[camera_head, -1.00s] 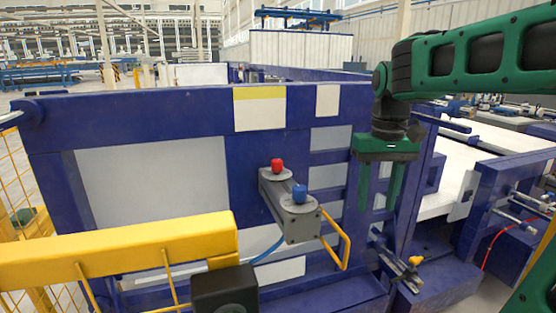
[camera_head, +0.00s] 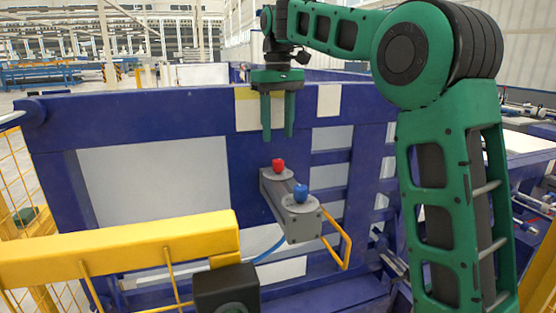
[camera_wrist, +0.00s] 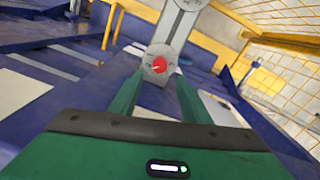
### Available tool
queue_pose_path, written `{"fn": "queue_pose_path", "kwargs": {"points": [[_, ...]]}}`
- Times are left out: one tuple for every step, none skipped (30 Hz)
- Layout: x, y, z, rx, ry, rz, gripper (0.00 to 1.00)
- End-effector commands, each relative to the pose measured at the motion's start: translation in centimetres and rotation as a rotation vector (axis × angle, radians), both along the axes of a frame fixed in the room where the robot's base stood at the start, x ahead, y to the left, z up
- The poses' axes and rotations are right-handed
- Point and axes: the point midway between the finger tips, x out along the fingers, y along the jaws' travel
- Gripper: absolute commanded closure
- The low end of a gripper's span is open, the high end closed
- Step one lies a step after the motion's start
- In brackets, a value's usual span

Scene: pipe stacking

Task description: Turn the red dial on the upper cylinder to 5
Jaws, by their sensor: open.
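The red dial (camera_head: 278,165) sits on a pale round plate at the far end of a grey box-shaped unit (camera_head: 283,208). A blue dial (camera_head: 300,192) stands on a second round plate at the near end. My green gripper (camera_head: 278,138) points down with its two fingers apart, above the red dial and not touching it. In the wrist view the red dial (camera_wrist: 159,65) shows beyond the fingers, roughly between them, with a small light mark on its top. The numbers on the plate are too small to read.
The unit stands out from a blue machine frame (camera_head: 130,115) with grey panels. A yellow bar (camera_head: 120,248) and a black box (camera_head: 226,289) are in front at left. An orange handle (camera_head: 342,240) bends out beside the unit's near end.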

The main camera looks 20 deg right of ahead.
Motion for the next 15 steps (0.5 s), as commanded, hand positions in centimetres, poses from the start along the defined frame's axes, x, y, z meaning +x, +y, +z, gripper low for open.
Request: {"fn": "queue_pose_path", "kwargs": {"points": [[-0.1, 0.0, -0.9, 0.000, 0.004, 0.000, 0.57], [-0.1, 0.0, -1.4, -0.001, 0.003, 0.000, 0.57], [-0.1, -0.1, -2.2, 0.000, 0.004, -0.001, 0.57], [-0.1, -0.1, -2.7, -0.001, 0.002, -0.001, 0.57], [-0.2, -0.1, -3.3, -0.001, 0.003, -0.001, 0.57], [-0.1, -0.1, -4.0, -0.001, 0.002, -0.001, 0.57], [-0.1, -0.1, -4.5, -0.001, 0.003, -0.002, 0.57], [-0.1, -0.1, -5.0, 0.000, 0.001, -0.002, 0.57], [-0.1, -0.1, -5.6, -0.001, 0.003, -0.003, 0.57], [-0.1, -0.2, -6.0, 0.000, 0.001, -0.003, 0.57], [-0.1, -0.2, -6.4, -0.001, 0.002, -0.003, 0.57], [-0.1, -0.2, -6.9, -0.001, 0.002, -0.004, 0.57], [-0.1, -0.2, -7.2, 0.000, 0.001, -0.004, 0.57], [-0.1, -0.2, -7.4, 0.000, 0.000, -0.004, 0.57], [-0.1, -0.2, -7.8, 0.000, 0.001, -0.004, 0.57]]}}
